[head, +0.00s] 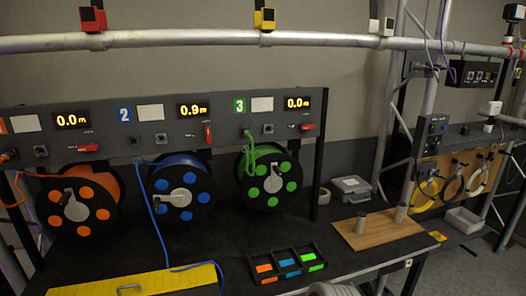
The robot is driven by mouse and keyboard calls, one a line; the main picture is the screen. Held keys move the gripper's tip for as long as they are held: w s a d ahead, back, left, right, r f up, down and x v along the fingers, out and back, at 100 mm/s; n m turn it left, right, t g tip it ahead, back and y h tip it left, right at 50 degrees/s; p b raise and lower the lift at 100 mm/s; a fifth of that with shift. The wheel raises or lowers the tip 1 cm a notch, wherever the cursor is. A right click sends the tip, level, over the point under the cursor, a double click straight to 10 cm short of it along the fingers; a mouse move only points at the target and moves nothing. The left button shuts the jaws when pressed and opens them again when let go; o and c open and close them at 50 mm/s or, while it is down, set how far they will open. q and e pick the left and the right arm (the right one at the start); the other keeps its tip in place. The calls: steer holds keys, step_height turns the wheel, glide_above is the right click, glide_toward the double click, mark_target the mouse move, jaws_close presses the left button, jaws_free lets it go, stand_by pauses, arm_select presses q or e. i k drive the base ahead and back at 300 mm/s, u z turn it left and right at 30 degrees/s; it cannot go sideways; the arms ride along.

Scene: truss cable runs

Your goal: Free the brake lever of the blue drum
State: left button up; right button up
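The blue drum (183,193) hangs under the dark panel, between the orange drum (78,208) and the green drum (269,178). Its red brake lever (208,133) is on the panel above it and stands upright. The red levers above the orange drum (88,147) and green drum (307,126) lie sideways. The display over the blue drum (193,110) reads 0.9 m. A blue cable (157,225) runs down from the drum's left onto the table.
The dark table holds a yellow plate with a handle (160,281), a tray with coloured pieces (287,264) and a wooden board with two grey cylinders (378,231). A grey box (351,188) is behind. A truss tube (200,41) crosses above the panel.

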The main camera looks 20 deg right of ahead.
mark_target(208, 137)
steer(key=z, duration=0.25)
steer(key=k, duration=0.35)
steer(key=u, duration=1.2)
steer(key=i, duration=0.7)
steer(key=z, duration=0.7)
steer(key=i, duration=0.4)
steer(key=z, duration=0.45)
